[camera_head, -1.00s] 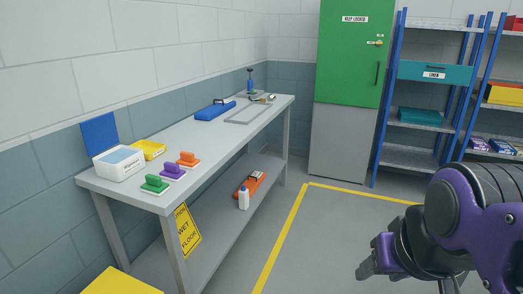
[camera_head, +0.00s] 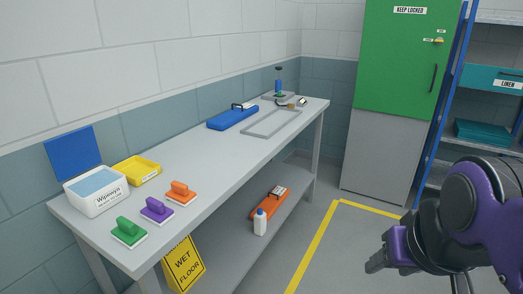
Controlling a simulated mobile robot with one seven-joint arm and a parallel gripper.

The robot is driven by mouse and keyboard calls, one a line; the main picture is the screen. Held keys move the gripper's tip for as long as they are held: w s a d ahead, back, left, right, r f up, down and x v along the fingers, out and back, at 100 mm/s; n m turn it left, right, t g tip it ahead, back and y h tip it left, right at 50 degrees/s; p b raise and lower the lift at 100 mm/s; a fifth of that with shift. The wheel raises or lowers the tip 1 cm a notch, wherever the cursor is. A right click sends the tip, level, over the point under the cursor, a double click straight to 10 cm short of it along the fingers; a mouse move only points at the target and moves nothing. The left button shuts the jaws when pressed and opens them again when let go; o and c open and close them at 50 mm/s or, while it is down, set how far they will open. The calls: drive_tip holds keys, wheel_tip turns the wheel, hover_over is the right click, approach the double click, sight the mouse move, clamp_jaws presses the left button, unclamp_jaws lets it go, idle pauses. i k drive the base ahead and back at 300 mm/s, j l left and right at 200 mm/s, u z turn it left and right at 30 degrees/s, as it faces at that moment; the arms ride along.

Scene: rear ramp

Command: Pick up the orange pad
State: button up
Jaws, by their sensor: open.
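The orange pad (camera_head: 181,192) has a raised handle and a pale base. It sits on the grey table top (camera_head: 205,158), behind and right of the purple pad (camera_head: 156,209) and the green pad (camera_head: 129,231), in a slanting row. My gripper (camera_head: 376,262) is at the lower right, over the floor and well away from the table and the pads. It is open and nothing shows in it. Its fingertips are small and seen from the side. Nothing hides the orange pad.
A white wipes box (camera_head: 97,198) with a raised blue lid and a yellow tray (camera_head: 138,169) stand behind the pads. A blue case (camera_head: 232,117) lies farther along. A wet-floor sign (camera_head: 185,267) stands by the table's front leg. A green-and-grey cabinet (camera_head: 385,130) is at the back. The floor right of the table is clear.

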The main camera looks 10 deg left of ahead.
sight(179, 194)
drive_tip(key=i+u, duration=0.2)
drive_tip(key=u, duration=0.15)
drive_tip(key=i+l+u, duration=0.1)
drive_tip(key=i+u, duration=0.25)
drive_tip(key=i+l+u, duration=0.1)
drive_tip(key=u, duration=0.25)
